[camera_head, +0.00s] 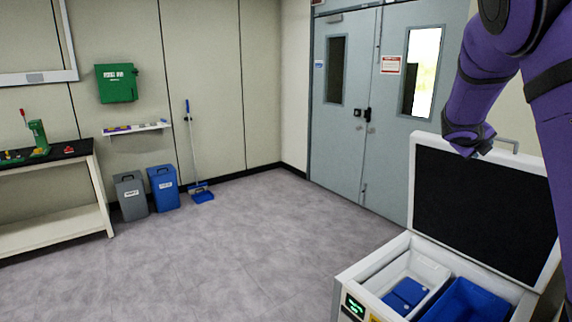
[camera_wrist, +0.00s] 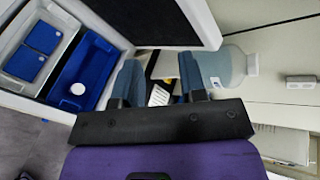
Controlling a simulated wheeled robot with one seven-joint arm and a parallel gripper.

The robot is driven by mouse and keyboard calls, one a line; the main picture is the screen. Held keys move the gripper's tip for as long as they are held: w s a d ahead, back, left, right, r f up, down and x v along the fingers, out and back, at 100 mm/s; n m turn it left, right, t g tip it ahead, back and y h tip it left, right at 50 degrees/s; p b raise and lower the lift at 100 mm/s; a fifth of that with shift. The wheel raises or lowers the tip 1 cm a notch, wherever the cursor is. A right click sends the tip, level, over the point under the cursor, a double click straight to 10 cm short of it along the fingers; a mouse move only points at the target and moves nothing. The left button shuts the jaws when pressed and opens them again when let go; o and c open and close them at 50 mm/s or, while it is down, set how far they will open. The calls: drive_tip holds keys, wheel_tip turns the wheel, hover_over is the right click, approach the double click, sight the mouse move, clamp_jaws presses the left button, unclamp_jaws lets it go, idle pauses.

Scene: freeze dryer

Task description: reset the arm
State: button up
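My gripper (camera_wrist: 158,72) shows in the wrist view with its two blue-grey fingers apart and nothing held between them. Its black palm bar and a purple wrist part fill the bottom of that view. My purple arm (camera_head: 520,60) hangs at the upper right of the head view, in front of the raised lid. I cannot clearly make out the gripper there. A pale translucent bottle (camera_wrist: 225,66) with a white cap lies just beyond the right finger in the wrist view, partly hidden by it.
A white chest (camera_head: 348,272) stands open at lower right, its dark-lined lid (camera_head: 480,205) raised. It holds a white tub with blue boxes (camera_head: 405,293) and a blue bin (camera_head: 465,300). A bench (camera_head: 50,220) and two waste bins stand left. The middle floor is clear.

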drive_tip(key=s+a+n+y, duration=0.3)
drive_tip(key=s+a+n, duration=0.4)
drive_tip(key=s+n, duration=0.4)
drive_tip(key=s+a+r+n+g+y, duration=0.1)
drive_tip(key=s+a+n+y, duration=0.3)
drive_tip(key=s+a+n, duration=0.3)
drive_tip(key=s+a+n+g+y, duration=0.1)
drive_tip(key=s+a+n+y, duration=0.2)
drive_tip(key=s+a+n, duration=0.5)
drive_tip(key=s+n, duration=0.8)
drive_tip(key=s, duration=0.7)
drive_tip(key=shift+r+n+y, duration=0.2)
drive_tip(key=shift+n+y, duration=0.1)
drive_tip(key=shift+n, duration=0.1)
